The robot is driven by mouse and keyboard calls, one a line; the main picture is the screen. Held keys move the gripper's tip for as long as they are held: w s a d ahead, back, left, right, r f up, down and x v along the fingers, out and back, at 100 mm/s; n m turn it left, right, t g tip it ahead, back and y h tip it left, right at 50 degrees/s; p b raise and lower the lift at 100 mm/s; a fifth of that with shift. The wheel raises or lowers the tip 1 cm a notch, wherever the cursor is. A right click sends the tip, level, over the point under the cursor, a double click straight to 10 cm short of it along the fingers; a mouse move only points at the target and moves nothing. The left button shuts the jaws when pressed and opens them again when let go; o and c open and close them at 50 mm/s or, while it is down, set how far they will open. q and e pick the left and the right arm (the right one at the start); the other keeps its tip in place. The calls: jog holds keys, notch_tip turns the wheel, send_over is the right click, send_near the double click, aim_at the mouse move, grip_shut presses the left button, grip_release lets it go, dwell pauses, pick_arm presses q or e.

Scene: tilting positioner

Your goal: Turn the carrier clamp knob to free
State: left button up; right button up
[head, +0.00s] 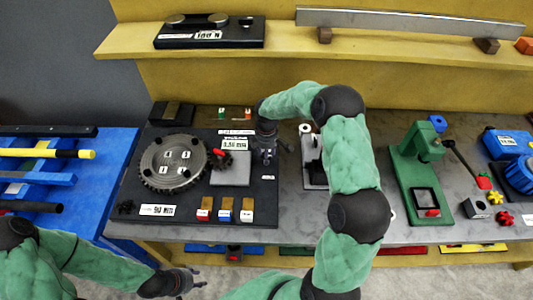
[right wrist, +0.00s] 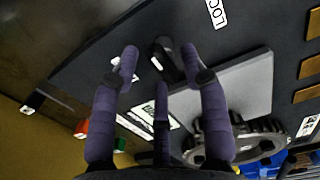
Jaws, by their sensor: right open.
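The carrier clamp knob, a black bar-like handle (right wrist: 168,60), shows in the right wrist view beside a label reading "LOC" (right wrist: 215,12), partly cut off. My right gripper (right wrist: 160,68) is open, its purple fingers spread around and above the knob; I cannot tell if they touch it. In the head view the right gripper (head: 268,150) is over the right side of the dark positioner board (head: 190,205), hiding most of the knob. A grey plate (head: 230,173) and a round toothed disc (head: 172,162) are to its left. My left gripper (head: 185,281) is open and empty at the front edge.
A small dark gear with a red part (head: 221,158) is beside the plate. Coloured blocks (head: 226,212) stand along the board's front. A green press (head: 420,170) is at the right, a yellow shelf (head: 370,40) behind. A blue table (head: 95,170) is at the left.

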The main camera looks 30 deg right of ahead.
notch_tip(320, 180, up, 12)
dwell(0.5)
dwell(0.4)
